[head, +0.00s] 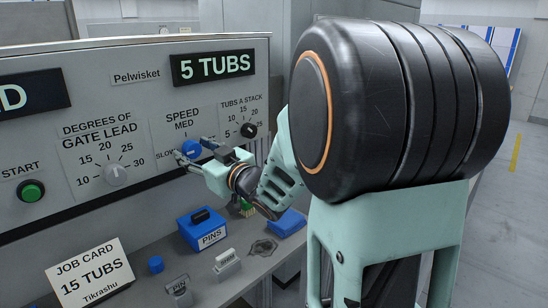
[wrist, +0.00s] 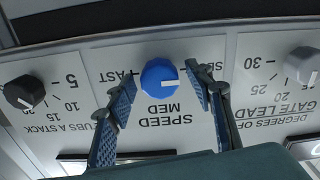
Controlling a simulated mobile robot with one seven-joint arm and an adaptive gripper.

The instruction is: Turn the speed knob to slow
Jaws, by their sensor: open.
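The blue speed knob (head: 190,149) is on the grey upright panel, under the SPEED label with MED above it and SLOW to its left. In the wrist view the picture is upside down, and the blue knob (wrist: 158,76) has a white mark pointing right, towards the SLOW label (wrist: 207,70), which a finger partly covers. FAST (wrist: 124,79) is on the left there. My gripper (head: 194,148) is open at the panel. In the wrist view its fingers (wrist: 161,77) stand on either side of the knob; I cannot tell whether they touch it.
The gate lead knob (head: 116,174) and the tubs-a-stack knob (head: 249,130) flank the speed knob. A green start button (head: 31,191) is at far left. On the shelf below are a blue PINS box (head: 203,232), a job card (head: 90,275) and a blue cylinder (head: 155,265).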

